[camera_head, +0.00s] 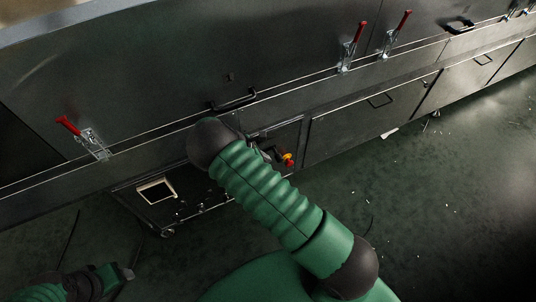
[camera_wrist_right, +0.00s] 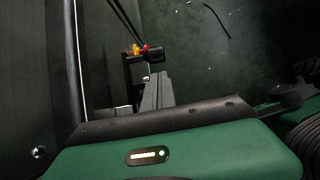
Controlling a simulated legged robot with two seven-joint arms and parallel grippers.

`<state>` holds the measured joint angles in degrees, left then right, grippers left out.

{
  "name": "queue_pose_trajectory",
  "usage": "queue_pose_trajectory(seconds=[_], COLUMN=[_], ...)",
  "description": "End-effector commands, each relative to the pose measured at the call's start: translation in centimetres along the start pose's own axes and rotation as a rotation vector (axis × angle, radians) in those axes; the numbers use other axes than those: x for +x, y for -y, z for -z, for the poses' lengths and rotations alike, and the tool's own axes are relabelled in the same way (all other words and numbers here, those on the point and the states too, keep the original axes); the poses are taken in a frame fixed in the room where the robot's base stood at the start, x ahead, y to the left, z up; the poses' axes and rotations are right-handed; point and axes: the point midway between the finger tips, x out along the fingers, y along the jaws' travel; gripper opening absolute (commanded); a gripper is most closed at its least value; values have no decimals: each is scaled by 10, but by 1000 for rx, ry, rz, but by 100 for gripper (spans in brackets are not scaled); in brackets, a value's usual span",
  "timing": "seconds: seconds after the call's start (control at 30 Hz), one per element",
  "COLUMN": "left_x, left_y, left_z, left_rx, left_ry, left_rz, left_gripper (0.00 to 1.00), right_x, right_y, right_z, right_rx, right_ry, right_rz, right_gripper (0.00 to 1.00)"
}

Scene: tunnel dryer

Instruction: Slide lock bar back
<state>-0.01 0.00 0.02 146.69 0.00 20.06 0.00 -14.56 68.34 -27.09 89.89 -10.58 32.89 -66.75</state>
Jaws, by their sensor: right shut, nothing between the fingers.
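My right gripper (camera_wrist_right: 162,80) shows in the right wrist view as grey fingers, shut with nothing between them. Just beyond the fingertips is a dark bar or bracket with a black knob (camera_wrist_right: 155,54); I cannot tell whether they touch, nor whether this is the lock bar. A red and orange-yellow part (camera_wrist_right: 137,49) is beside the knob. In the head view this coloured part (camera_head: 287,159) shows on the dryer's lower front, and my right arm hides much of the area around it. My left gripper (camera_head: 123,273) is at the lower left, away from the dryer; its jaw opening is unclear.
The dark metal dryer wall (camera_head: 180,75) runs across the view. Red-handled clamps (camera_head: 348,50) and a black handle (camera_head: 233,101) stick out from it. A lower panel with a pale-framed opening (camera_head: 157,190) is left of my arm. The green floor (camera_head: 440,190) is mostly free, with small debris.

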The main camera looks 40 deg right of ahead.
Motion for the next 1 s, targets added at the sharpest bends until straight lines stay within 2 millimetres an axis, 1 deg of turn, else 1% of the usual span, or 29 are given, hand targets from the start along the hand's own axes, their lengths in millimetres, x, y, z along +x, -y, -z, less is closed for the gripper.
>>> queue_pose_trajectory(seconds=[0.03, 0.2, 0.3, 0.4, 0.57, 1.0], left_x=[-8, -17, -21, -23, -24, -24], left_y=[0, 0, 0, 0, 0, 0], left_z=[2, 4, 5, 6, 6, 6], left_rx=[0, -1, -1, 0, 0, -1], left_ry=[-1, 0, 0, 0, 0, 0], left_rz=[0, 0, 0, 0, 0, 0], left_gripper=[56, 56, 56, 56, 56, 56], right_x=[-20, -60, -77, -90, -100, -100], right_y=[-2, -1, -1, -2, -1, 0], right_z=[-2, -2, -3, -3, 0, -1], right_rx=[-1, -1, -1, -1, -1, 3], right_ry=[-1, -4, -7, -6, -3, -6], right_rz=[-5, -5, -3, -2, -3, -2], right_gripper=[0, 0, 0, 0, 0, 0])
